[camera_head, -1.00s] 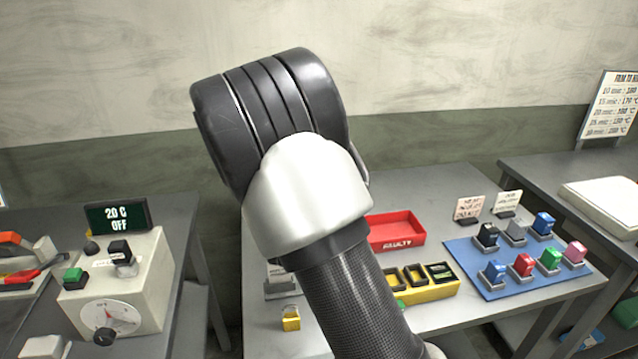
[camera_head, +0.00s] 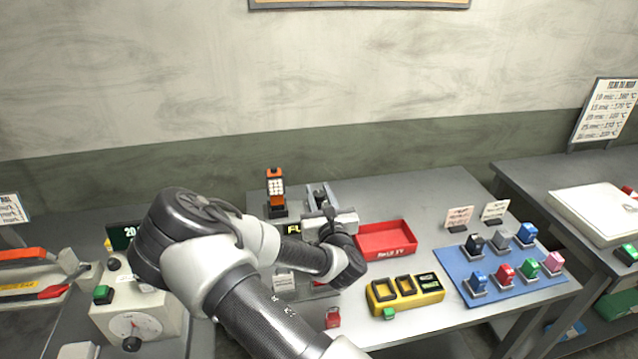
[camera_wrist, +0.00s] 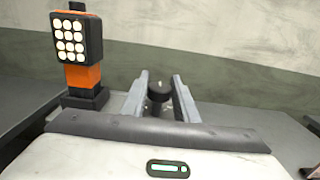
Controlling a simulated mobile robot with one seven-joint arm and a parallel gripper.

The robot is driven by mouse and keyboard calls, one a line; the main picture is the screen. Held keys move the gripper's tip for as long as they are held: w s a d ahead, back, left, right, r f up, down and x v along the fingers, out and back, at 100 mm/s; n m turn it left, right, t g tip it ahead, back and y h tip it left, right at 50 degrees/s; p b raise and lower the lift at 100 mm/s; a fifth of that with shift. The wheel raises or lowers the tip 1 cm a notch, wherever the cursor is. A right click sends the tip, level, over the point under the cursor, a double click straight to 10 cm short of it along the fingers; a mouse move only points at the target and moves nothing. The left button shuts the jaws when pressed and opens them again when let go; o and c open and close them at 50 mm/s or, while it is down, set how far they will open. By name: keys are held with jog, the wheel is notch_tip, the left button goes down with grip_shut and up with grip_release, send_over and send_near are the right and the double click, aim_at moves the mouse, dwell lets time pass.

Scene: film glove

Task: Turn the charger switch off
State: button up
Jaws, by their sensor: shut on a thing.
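My gripper (camera_head: 318,191) is at the back of the middle table, its two grey fingers pointing towards the wall. In the wrist view my gripper (camera_wrist: 159,80) has its fingers on either side of a small black knob-like piece (camera_wrist: 159,96) and is shut on it. I cannot tell whether this piece is a switch. A yellow unit (camera_head: 434,299) with dark slots, perhaps the charger, stands at the front of the table. A small green block (camera_head: 389,314) is at its front edge. A small display (camera_head: 292,230) with partly hidden letters stands left of my gripper.
An orange lamp-like device (camera_head: 276,190), also in the wrist view (camera_wrist: 84,76), stands close left of my gripper. A red tray (camera_head: 402,252) is to the right. A blue mat (camera_head: 455,279) holds several coloured blocks. A small red block (camera_head: 333,319) lies at the front.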

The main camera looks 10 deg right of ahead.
jog(key=shift+n+y+p, duration=0.35)
jog(key=shift+n+y, duration=0.05)
jog(key=shift+y, duration=0.2)
jog(key=shift+n+y, duration=0.4)
jog(key=shift+y, duration=0.1)
jog(key=shift+d+f+n+g+y, duration=0.1)
jog(key=shift+n+g+y, duration=0.3)
jog(key=shift+n+y, duration=0.95)
jog(key=shift+n+g+y, duration=0.7)
jog(key=shift+n+y, duration=0.1)
jog(key=shift+y, duration=0.7)
jog(key=shift+n+g+y, duration=0.7)
jog(key=shift+n+y, duration=0.05)
jog(key=shift+y, duration=0.7)
jog(key=o, duration=1.1)
jog(key=shift+c, duration=0.2)
jog(key=shift+s, duration=0.1)
